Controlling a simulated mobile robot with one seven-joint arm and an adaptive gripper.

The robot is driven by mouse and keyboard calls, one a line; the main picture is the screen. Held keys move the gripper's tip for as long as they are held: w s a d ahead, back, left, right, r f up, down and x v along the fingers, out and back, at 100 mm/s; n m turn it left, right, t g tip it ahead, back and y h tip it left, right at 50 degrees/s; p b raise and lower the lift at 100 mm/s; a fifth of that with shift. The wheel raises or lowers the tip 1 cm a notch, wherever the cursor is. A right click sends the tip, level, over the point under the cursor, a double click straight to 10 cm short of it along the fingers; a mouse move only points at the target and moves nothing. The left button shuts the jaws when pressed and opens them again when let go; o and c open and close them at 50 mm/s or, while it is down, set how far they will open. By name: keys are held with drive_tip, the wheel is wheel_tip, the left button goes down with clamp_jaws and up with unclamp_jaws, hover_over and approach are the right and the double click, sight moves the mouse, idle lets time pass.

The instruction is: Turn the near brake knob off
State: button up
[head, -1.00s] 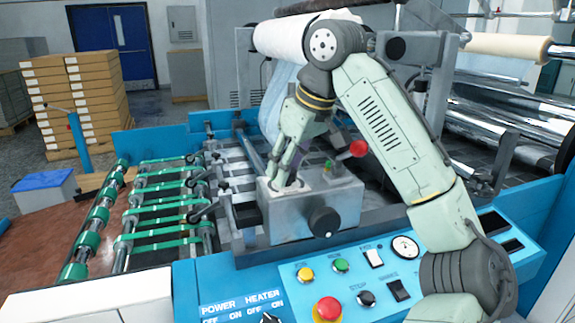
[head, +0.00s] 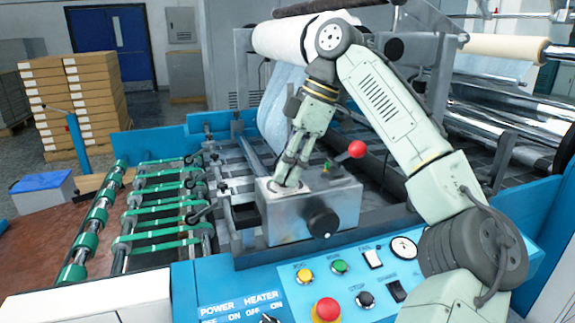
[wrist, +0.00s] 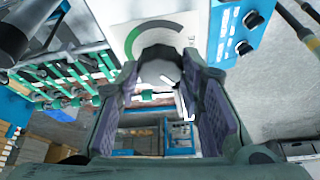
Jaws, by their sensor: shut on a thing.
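A grey metal box (head: 285,214) stands on the blue machine, with a white dial plate on its top. In the wrist view the dial plate (wrist: 135,30) shows a green and grey arc. My gripper (head: 286,187) points down onto this plate. Its two fingers, also in the wrist view (wrist: 162,85), are closed around a grey round knob (wrist: 160,73) on the plate. In the head view the fingers hide most of that knob. I cannot read the knob's setting.
A red-ball lever (head: 357,149) stands close right of my gripper, and a black knob (head: 322,222) sits on the box's front. The blue control panel (head: 240,290) has several buttons. Green-banded rollers (head: 160,212) lie left. A large white roll (head: 285,38) is behind.

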drive_tip(key=shift+n, duration=0.7)
drive_tip(key=o, duration=1.2)
drive_tip(key=shift+c, duration=0.2)
